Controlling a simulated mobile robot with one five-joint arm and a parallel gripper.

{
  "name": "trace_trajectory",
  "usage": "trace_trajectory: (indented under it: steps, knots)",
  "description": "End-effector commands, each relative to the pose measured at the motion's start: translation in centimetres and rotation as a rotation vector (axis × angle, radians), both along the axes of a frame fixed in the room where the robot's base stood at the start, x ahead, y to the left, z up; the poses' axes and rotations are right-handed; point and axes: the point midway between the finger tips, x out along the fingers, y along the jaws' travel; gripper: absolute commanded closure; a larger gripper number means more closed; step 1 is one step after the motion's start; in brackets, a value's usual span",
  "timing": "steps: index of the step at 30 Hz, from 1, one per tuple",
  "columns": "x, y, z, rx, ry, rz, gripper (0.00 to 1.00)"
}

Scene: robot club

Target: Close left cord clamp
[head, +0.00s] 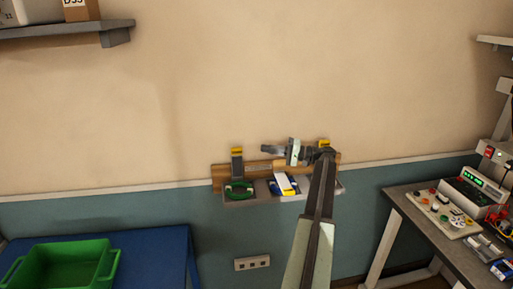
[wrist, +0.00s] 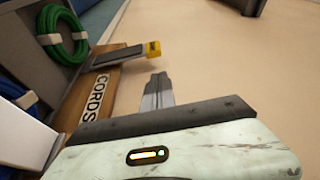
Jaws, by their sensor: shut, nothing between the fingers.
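The left cord clamp (head: 237,164) is a dark arm with a yellow tip, raised upright above the green cord (head: 239,190) at the left end of the wooden board (head: 218,178). In the wrist view the clamp (wrist: 118,56) sticks out from the board (wrist: 98,97), beside the coiled green cord (wrist: 65,32). My gripper (head: 264,149) points left, a little right of the clamp's yellow tip. In the wrist view its fingers (wrist: 157,82) are together and empty, with a visible gap to the clamp.
A second yellow-tipped clamp (head: 324,143) is partly hidden behind my arm. A white item (head: 284,184) lies in the grey tray (head: 262,190). A workbench (head: 420,225) with electronics stands right; a green bin (head: 62,268) sits on a blue table at left.

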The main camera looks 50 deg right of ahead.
Motion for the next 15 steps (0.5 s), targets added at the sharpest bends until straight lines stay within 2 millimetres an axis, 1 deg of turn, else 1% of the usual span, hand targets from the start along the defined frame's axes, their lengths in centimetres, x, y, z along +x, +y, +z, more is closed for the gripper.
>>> trace_trajectory:
  steps: [1,3,9,15]
  knots:
    - [1.0,0.7,0.1,-0.001,0.000,0.004,1.00]
    - [2.3,1.5,0.2,-0.001,0.001,0.006,1.00]
    - [5.7,3.6,0.4,0.000,0.001,0.007,1.00]
    - [7.5,4.6,0.5,0.000,0.001,0.007,1.00]
